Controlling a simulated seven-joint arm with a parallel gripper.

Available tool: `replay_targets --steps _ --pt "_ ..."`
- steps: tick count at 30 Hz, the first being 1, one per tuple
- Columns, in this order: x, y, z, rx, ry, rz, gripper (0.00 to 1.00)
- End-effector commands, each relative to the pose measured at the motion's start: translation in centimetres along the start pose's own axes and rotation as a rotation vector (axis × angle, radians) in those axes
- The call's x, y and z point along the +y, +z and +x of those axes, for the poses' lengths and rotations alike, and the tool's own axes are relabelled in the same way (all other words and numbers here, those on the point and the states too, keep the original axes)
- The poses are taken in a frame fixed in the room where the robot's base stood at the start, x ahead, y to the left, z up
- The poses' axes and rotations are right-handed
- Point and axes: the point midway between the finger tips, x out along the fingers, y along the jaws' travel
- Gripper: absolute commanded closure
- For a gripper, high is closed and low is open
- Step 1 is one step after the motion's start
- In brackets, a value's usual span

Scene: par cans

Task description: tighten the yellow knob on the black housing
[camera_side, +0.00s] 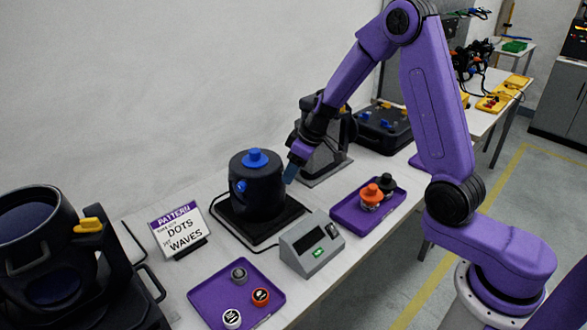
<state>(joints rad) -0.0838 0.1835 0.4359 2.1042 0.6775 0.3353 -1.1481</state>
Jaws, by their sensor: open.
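The yellow knob (89,226) sticks out on the right side of the large black housing (22,211) at the far left. The housing is tilted, with its round opening showing, and the picture's left edge cuts it off. My gripper (291,172) is open and points down, well to the right of the yellow knob. Its blue fingertips are just right of another black can (262,194) with blue knobs on its top and side. I cannot tell whether the fingertips touch that can.
A sign (180,231) reading "PATTERN" with "DOTS" and "WAVES" stands between the two cans. A grey box (311,243) with a display, a purple tray (213,297) with several round pieces and another purple tray (352,215) stand in front. Cables lie on the table.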

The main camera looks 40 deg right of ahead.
Motion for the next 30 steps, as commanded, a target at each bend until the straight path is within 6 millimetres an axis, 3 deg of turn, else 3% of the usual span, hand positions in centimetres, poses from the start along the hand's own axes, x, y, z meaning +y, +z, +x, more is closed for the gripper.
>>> replay_targets --steps 1,5,17,30 --pt "0.0 0.0 0.0 0.000 0.000 0.000 0.56" --pt "0.0 0.0 0.0 0.000 0.000 0.000 0.99" --pt "0.2 0.0 0.0 0.000 -0.044 0.019 1.00" --pt "1.1 0.1 0.2 0.001 -0.347 0.148 1.00"
